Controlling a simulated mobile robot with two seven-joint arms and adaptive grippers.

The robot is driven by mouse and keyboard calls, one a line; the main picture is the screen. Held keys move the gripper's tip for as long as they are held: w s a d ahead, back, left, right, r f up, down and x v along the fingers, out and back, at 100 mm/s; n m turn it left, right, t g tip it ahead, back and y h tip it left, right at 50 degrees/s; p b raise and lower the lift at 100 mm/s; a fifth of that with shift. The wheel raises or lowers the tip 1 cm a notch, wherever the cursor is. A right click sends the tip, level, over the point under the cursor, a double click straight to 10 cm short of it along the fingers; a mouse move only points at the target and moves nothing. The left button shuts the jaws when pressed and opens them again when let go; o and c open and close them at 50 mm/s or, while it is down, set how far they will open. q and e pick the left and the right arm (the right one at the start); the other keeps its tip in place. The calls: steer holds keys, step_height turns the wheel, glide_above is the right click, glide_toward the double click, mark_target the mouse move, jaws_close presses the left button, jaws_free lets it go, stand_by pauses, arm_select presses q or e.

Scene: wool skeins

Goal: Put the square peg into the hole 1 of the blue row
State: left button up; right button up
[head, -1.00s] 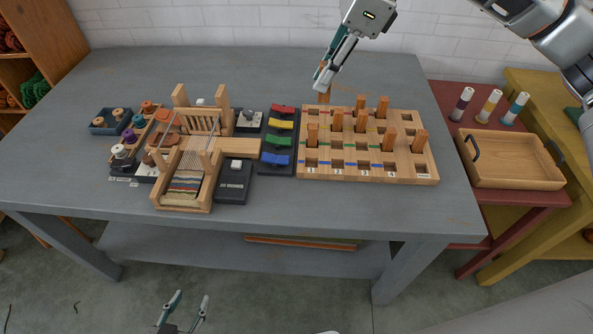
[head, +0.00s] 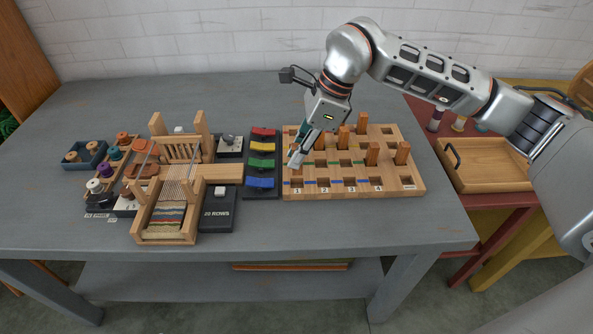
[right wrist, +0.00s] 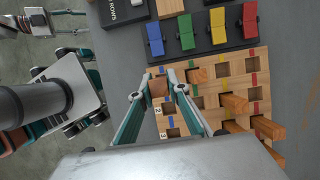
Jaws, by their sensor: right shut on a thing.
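The wooden peg board (head: 415,190) has coloured rows; the blue row is nearest the front edge. My right gripper (head: 293,163) is low over the board's front left, above hole 1 of the blue row (head: 297,184). In the right wrist view its fingers (right wrist: 157,88) are shut on an orange-brown square peg (right wrist: 159,87). I cannot tell whether the peg's lower end is in the hole. My left gripper (right wrist: 82,21) shows open and empty in the right wrist view, away from the board.
A rack of coloured tabs (head: 262,148) lies left of the board, with a small loom (head: 168,235) beyond. A wooden tray (head: 485,178) is on the right.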

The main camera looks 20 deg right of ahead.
mark_target(297, 171)
steer(key=shift+f, duration=0.9)
steer(key=shift+f+b, duration=0.3)
steer(key=shift+f, duration=1.55)
steer(key=shift+f, duration=0.15)
steer(key=o, duration=0.9)
